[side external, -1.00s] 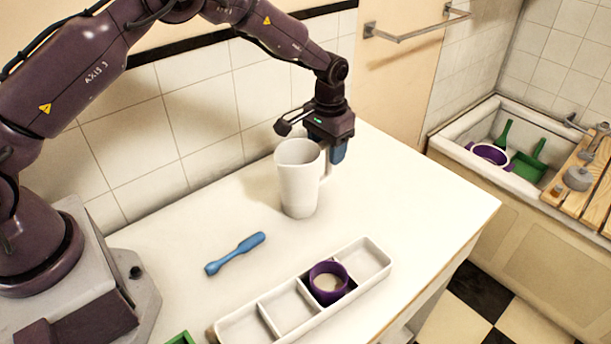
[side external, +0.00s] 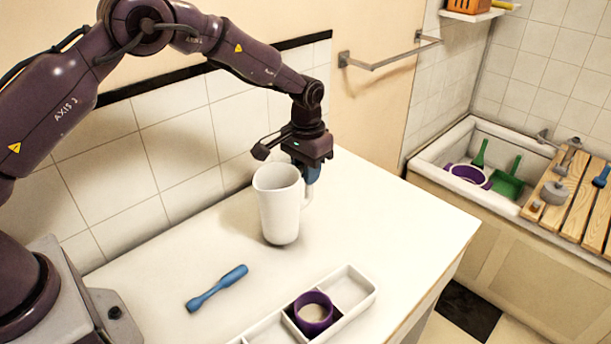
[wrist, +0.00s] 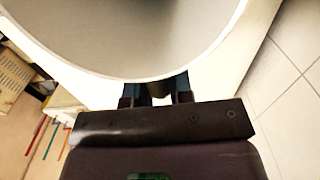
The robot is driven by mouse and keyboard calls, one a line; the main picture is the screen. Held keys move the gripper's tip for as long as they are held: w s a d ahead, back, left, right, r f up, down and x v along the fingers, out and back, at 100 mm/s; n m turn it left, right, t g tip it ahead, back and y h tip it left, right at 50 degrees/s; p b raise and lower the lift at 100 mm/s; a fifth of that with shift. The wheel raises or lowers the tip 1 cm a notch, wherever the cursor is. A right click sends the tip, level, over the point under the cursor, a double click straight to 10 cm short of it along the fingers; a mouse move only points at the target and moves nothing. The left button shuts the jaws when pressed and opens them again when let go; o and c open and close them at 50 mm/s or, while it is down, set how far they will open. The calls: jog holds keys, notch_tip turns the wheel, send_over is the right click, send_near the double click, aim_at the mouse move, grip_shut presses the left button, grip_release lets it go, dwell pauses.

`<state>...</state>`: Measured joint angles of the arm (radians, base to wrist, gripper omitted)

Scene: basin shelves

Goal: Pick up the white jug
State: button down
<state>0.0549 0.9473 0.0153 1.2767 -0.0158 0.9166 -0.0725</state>
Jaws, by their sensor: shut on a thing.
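The white jug (side external: 279,207) is upright over the white counter, near the tiled wall, with its handle (side external: 307,197) towards my gripper. Its dark underside shows at the bottom edge, and it looks slightly clear of the counter. My gripper (side external: 309,175) is at the handle, on the jug's right side, with blue fingers pointing down, shut on it. In the wrist view the jug's wide rim and grey inside (wrist: 140,35) fill the top. The fingers (wrist: 155,92) reach under the rim there, and their grip on the handle is hidden.
A blue tool (side external: 217,288) lies on the counter (side external: 400,235) in front of the jug. A white divided tray (side external: 352,290) with a purple cup (side external: 313,312) stands at the front. A basin (side external: 440,155) with a slatted board (side external: 567,190) is at the right. The counter's right part is clear.

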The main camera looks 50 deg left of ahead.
jog(key=shift+r, duration=0.55)
jog(key=s+r, duration=1)
jog(key=s, duration=0.4)
jog(key=shift+a+r, duration=0.25)
jog(key=shift+a, duration=0.1)
